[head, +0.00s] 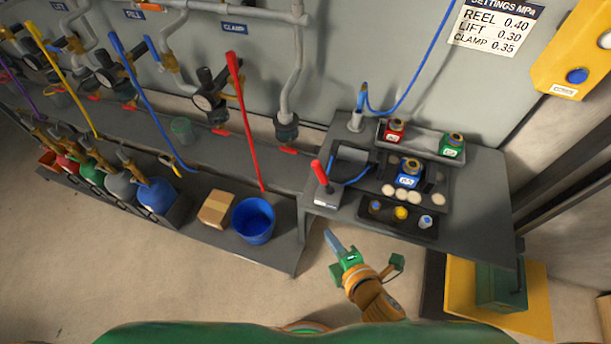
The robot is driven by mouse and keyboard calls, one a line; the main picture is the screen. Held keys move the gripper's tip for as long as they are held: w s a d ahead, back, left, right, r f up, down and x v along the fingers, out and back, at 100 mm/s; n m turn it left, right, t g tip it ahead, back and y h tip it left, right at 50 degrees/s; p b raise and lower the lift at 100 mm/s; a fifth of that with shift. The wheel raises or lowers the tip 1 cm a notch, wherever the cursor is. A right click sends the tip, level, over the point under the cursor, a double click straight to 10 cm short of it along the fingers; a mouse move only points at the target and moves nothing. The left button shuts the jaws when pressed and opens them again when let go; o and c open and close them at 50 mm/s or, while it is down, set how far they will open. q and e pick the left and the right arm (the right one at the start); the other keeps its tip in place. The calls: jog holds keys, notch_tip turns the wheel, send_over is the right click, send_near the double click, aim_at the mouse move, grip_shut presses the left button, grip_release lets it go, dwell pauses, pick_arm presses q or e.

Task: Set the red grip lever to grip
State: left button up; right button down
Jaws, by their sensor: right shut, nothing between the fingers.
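A short lever with a red grip (319,170) stands on a small light-grey base (327,196) at the left front of the grey bench (468,228). The lever leans up and to the left. The marking on its base is too small to read. My right gripper (329,236) is shut and empty. In the picture it lies just below the lever base, in front of the bench's front edge and apart from the lever. My left gripper is not in view.
A tall red hose or rod (245,120) stands left of the lever, by a blue bucket (253,220). On the bench are a black tray (397,229) with small parts and several labelled pots, including a blue one (409,173). A yellow stand (460,290) is at lower right.

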aim_at(320, 173)
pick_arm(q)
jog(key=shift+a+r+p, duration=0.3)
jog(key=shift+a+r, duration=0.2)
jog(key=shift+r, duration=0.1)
pick_arm(e)
jog(key=a+r+n+t+y, duration=0.2)
jog(key=a+r+n, duration=0.2)
jog(key=r, duration=0.8)
jog(key=shift+s+r, duration=0.15)
jog(key=shift+s, duration=0.15)
jog(key=shift+w, duration=0.15)
jog(key=x, duration=1)
pick_arm(q)
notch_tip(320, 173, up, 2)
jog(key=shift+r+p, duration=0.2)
jog(key=shift+p, duration=1)
pick_arm(e)
jog(key=d, duration=0.1)
jog(key=d+r, duration=0.1)
jog(key=d, duration=0.1)
jog(key=shift+w+d+r, duration=0.3)
jog(key=shift+d, duration=0.1)
jog(key=shift+a, duration=0.1)
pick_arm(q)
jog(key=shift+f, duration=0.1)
